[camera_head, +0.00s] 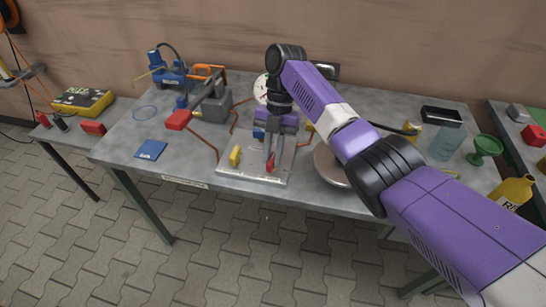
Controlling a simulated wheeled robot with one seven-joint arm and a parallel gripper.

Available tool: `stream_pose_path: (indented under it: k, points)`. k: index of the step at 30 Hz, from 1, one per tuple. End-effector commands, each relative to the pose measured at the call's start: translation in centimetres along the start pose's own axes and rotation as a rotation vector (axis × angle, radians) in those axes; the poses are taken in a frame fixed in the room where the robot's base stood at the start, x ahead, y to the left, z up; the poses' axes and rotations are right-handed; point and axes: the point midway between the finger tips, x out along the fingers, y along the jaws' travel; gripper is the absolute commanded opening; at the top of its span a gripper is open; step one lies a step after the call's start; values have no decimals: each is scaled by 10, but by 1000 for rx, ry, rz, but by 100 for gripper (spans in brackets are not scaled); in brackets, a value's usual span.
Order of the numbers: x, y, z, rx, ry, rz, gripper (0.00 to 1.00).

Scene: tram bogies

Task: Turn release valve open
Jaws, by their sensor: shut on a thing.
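My gripper (271,157) points down over a light metal plate (258,178) near the table's front edge. Its fingers are closed around a small red handle (270,165) on that plate. The fingers hide most of the handle, so its angle and the valve body under it cannot be made out. The view does not show for sure that this red handle is the release valve. A small upright yellow handle (235,155) stands on the same plate, to the left of my gripper and apart from it.
A grey pump block (217,106) with a red-gripped lever (179,120) stands left of the plate. A round gauge (261,89) is behind my gripper. A round pale dish (329,166) lies close on the right, partly behind my arm. A blue card (151,149) lies front left.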

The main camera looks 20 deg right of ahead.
Motion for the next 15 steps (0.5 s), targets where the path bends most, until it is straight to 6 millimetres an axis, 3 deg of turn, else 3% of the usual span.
stream_pose_path:
  k: [15]
  points:
    - [-1, 1, 0, -107, -2, -44, 0]
